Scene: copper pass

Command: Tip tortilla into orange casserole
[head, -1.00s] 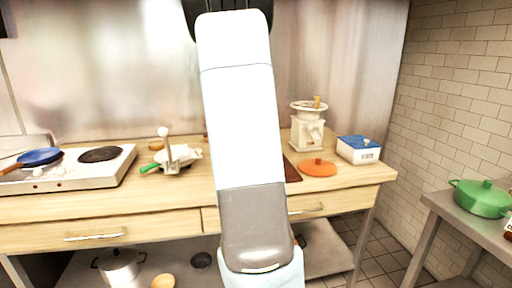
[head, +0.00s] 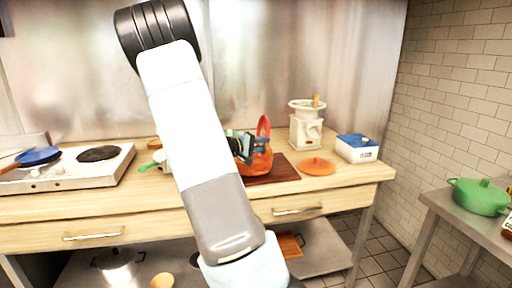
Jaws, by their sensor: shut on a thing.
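The orange casserole (head: 259,163) stands on a dark red-brown board on the wooden counter, partly behind my arm. My gripper (head: 243,147), dark and partly hidden by my arm, is at the casserole's left and upper side. It is shut on what looks like a red-orange pan (head: 264,127), whose rim stands steeply tilted just above the casserole. I cannot tell whether the pan touches the casserole. I cannot make out the tortilla. An orange lid (head: 318,167) lies flat on the counter to the right of the board (head: 283,172).
A white grinder (head: 306,130) and a blue-topped white box (head: 357,149) stand at the counter's right. A stove (head: 65,172) with a blue pan (head: 38,156) is at the left. A green pot (head: 480,196) sits on the right-hand table. The counter's front strip is mostly clear.

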